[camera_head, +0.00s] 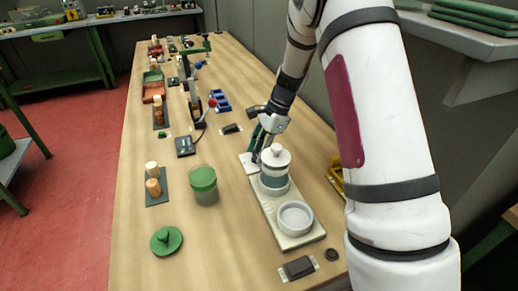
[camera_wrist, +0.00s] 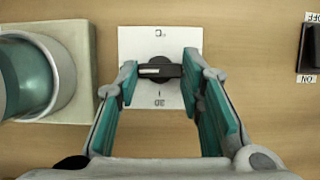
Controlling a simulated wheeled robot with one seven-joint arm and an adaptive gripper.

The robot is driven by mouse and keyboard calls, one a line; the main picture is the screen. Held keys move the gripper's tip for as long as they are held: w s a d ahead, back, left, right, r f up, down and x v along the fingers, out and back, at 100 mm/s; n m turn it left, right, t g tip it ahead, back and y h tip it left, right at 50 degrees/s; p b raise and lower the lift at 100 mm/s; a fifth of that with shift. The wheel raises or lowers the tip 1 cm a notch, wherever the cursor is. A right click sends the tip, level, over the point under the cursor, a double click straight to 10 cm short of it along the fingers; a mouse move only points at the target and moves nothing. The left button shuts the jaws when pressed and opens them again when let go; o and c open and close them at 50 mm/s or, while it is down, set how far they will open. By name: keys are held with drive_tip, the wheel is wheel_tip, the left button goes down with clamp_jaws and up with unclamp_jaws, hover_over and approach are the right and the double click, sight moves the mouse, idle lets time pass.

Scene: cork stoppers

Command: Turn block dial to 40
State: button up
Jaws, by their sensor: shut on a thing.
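The block dial is a black knob (camera_wrist: 160,71) on a white plate (camera_wrist: 160,40) on the table. Upside-down marks show on the plate, a "°C" above the knob and a small number below it that I cannot read surely. My gripper (camera_wrist: 160,82) is around the knob, with one teal-padded finger at each end, and is shut on it. The knob lies about crosswise in the wrist view. In the head view my gripper (camera_head: 261,146) is over the white plate (camera_head: 248,160), and the knob is hidden there.
Close to the dial stands a pale base (camera_head: 300,238) with a teal-banded vessel (camera_head: 275,181) and a white dish (camera_head: 295,216). A black switch (camera_wrist: 310,48) is on the other side. A green jar (camera_head: 204,188), green lid (camera_head: 166,240) and corks (camera_head: 152,186) stand left.

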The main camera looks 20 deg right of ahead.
idle(0.5)
drive_tip(key=o, duration=1.2)
drive_tip(key=shift+c, duration=0.2)
drive_tip(key=v, duration=0.7)
drive_tip(key=shift+d+r, duration=0.2)
